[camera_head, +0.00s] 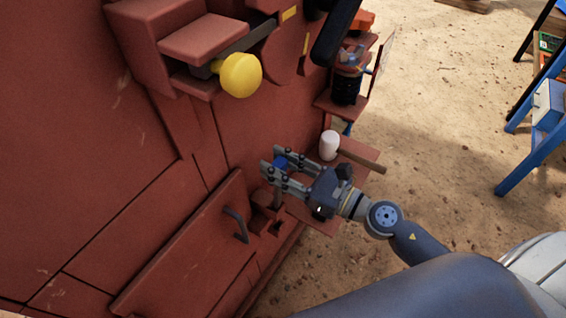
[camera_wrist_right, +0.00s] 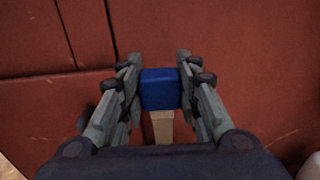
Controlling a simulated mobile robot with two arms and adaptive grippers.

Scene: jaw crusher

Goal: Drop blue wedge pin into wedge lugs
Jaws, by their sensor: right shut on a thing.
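The blue wedge pin (camera_head: 281,162) has a blue block head and a paler, narrower shank. My right gripper (camera_head: 273,172) is shut on its head, in front of the red crusher wall. In the right wrist view the blue head (camera_wrist_right: 160,88) sits between both fingers, with the tan shank (camera_wrist_right: 162,126) showing below it. The wedge lugs look to be the small red blocks (camera_head: 267,197) on the wall, just below the gripper. The pin's lower end is hidden in the head view, and I cannot tell whether it touches the lugs. My left gripper is not in view.
A red shelf (camera_head: 318,217) carries a white-headed mallet (camera_head: 329,145) behind my right gripper. A panel with a dark handle (camera_head: 236,225) is at lower left. A yellow knob (camera_head: 240,75) sticks out above. A blue stand (camera_head: 530,150) is far right; sandy ground between is open.

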